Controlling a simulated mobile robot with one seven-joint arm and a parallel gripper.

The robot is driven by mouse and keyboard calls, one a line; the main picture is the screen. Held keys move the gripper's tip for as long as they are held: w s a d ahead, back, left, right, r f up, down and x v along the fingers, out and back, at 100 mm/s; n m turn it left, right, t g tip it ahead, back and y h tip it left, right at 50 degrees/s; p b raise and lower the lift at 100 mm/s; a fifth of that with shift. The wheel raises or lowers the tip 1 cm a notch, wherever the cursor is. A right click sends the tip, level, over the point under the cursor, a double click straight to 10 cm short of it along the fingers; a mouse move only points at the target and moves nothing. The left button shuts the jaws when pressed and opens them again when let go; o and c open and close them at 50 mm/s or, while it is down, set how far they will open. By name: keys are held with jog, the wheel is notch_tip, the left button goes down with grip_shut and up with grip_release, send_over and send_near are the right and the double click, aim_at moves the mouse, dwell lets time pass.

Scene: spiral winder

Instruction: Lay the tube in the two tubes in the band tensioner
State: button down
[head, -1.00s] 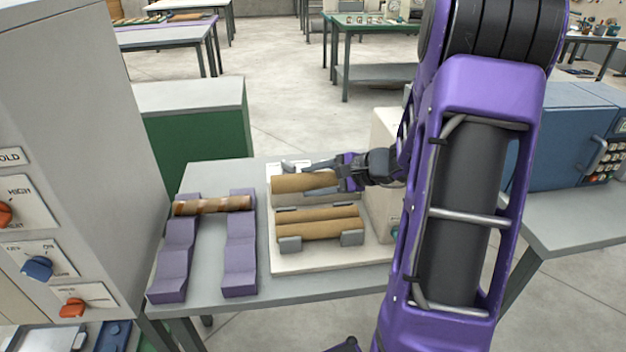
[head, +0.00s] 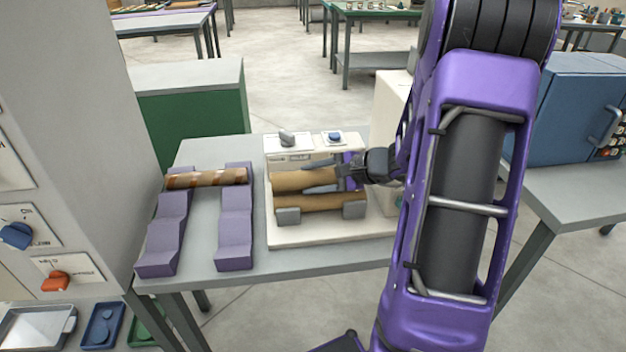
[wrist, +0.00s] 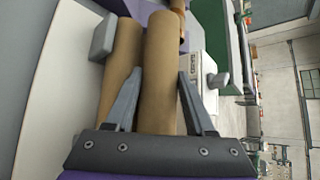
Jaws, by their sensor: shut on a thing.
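My gripper (head: 325,180) is shut on a plain brown tube (head: 290,181), which lies level between its fingers. In the wrist view the fingers (wrist: 160,73) lie along both sides of this tube (wrist: 163,40). The band tensioner (head: 330,236) is a white base with grey end blocks. Of the two tubes lying in it, the front one (head: 300,203) shows just in front of the held tube, and one shows beside it in the wrist view (wrist: 118,75). The held tube hides the rear one. I cannot tell whether the held tube touches them.
A mottled brown tube (head: 206,178) lies across two purple stepped stands (head: 235,235) on the left of the table. A panel with a grey knob (head: 287,138) and a blue knob (head: 335,136) is at the tensioner's back. A grey cabinet (head: 75,120) stands at left.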

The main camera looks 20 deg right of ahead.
jog(key=shift+s+f, duration=0.15)
jog(key=shift+f, duration=0.15)
jog(key=shift+c, duration=0.9)
grip_release()
jog(key=p+v, duration=0.2)
jog(key=v, duration=1.5)
jog(key=shift+r, duration=0.4)
notch_tip(320, 180, up, 7)
jog(key=p, duration=0.5)
